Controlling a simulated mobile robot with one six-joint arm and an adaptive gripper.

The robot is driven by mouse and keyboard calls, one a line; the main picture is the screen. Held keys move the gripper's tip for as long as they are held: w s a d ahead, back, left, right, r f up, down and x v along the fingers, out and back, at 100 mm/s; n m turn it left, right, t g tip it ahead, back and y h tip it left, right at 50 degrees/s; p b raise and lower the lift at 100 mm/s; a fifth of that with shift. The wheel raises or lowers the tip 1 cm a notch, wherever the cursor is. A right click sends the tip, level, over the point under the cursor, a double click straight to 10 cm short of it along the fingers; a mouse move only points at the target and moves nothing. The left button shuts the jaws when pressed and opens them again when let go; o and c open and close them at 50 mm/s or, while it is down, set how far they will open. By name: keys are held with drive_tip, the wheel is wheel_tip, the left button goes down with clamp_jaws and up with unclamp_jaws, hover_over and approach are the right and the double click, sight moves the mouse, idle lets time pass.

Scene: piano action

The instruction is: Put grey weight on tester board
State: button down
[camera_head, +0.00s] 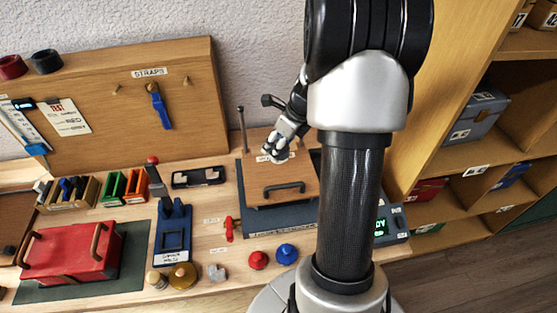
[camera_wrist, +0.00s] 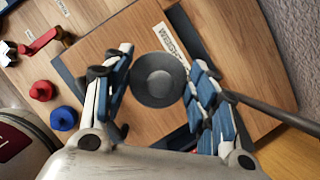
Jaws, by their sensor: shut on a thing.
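My gripper (camera_head: 275,150) is over the wooden board with a dark handle and a white label, right of the middle of the bench. In the wrist view its blue-padded fingers (camera_wrist: 162,85) are shut on the round dark grey weight (camera_wrist: 158,78), which has a raised centre knob. The wooden board (camera_head: 300,172), which I take for the tester board, lies on a dark blue base; it also shows in the wrist view (camera_wrist: 125,38) behind the weight. I cannot tell whether the weight touches the board. In the head view the gripper mostly hides the weight.
A thin metal post (camera_head: 242,130) stands at the board's left rear corner. A red knob (camera_head: 258,260) and a blue knob (camera_head: 287,252) stand in front of it. A red clamp (camera_head: 229,228) and a blue stand (camera_head: 173,235) are to its left. Shelves (camera_head: 470,160) rise at right.

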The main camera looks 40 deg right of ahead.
sight(279, 157)
drive_tip(key=shift+f+b, duration=1.25)
drive_tip(key=shift+f, duration=1.65)
drive_tip(key=shift+f, duration=0.1)
drive_tip(key=c, duration=0.6)
unclamp_jaws()
drive_tip(key=shift+c, duration=0.2)
drive_tip(key=p+v, duration=0.4)
drive_tip(key=v, duration=0.8)
drive_tip(key=shift+s, duration=0.15)
